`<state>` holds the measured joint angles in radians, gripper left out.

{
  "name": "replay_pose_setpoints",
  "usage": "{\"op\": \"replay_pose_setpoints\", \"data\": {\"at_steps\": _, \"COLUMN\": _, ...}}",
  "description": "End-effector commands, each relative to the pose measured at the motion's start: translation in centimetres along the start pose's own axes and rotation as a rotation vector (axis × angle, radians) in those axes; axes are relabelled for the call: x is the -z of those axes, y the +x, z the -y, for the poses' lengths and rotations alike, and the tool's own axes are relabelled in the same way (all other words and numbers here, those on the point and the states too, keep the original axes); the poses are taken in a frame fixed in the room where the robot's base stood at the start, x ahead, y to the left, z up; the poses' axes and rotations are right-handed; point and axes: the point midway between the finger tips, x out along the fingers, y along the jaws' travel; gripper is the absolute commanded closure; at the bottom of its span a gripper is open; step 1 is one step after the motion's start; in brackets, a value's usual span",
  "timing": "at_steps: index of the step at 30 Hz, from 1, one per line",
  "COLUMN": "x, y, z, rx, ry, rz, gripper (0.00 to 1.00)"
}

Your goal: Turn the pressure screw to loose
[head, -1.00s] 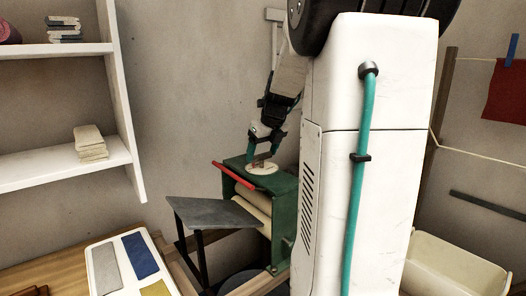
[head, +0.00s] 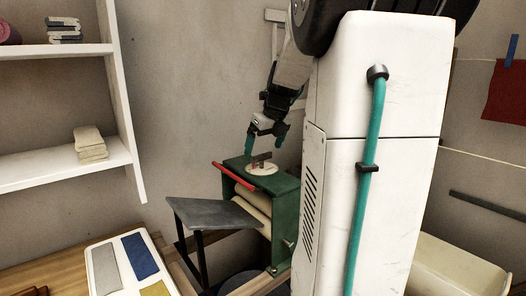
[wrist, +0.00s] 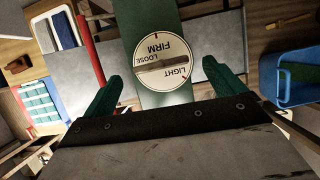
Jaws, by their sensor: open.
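The pressure screw is a grey bar handle (head: 262,157) on a round cream dial (head: 262,170), on top of the green press (head: 285,190). In the wrist view the dial (wrist: 160,82) reads FIRM, LOOSE and LIGHT, upside down. The bar (wrist: 162,64) crosses it, its left end close to the word LOOSE; I cannot tell which end is the pointer. My gripper (head: 263,150) is open and empty just above the handle, apart from it. In the wrist view its green fingers (wrist: 160,72) stand wide on either side of the dial.
A red bar (head: 232,177) runs along the press's front edge, above pale rollers. A grey sloped board (head: 213,213) juts out in front. A white shelf (head: 65,160) is on the left wall. A cream tub (head: 455,270) stands at the right. A blue bin (wrist: 290,85) shows in the wrist view.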

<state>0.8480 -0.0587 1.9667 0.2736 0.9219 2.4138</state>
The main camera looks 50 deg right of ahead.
Motion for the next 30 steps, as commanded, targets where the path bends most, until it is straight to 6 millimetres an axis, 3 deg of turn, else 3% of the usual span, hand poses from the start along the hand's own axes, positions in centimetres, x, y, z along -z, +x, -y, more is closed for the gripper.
{"op": "replay_pose_setpoints", "data": {"at_steps": 3, "x": -0.1, "y": -2.3, "z": 0.1, "rx": 0.003, "ry": 0.001, "rz": 0.004, "gripper": 0.05}}
{"op": "replay_pose_setpoints", "data": {"at_steps": 9, "x": -0.1, "y": -4.6, "z": 0.0, "rx": 0.001, "ry": 0.0, "rz": 0.001, "gripper": 0.05}}
{"op": "replay_pose_setpoints", "data": {"at_steps": 30, "x": 0.0, "y": -5.0, "z": 0.0, "rx": 0.0, "ry": -0.009, "rz": -0.001, "gripper": 0.05}}
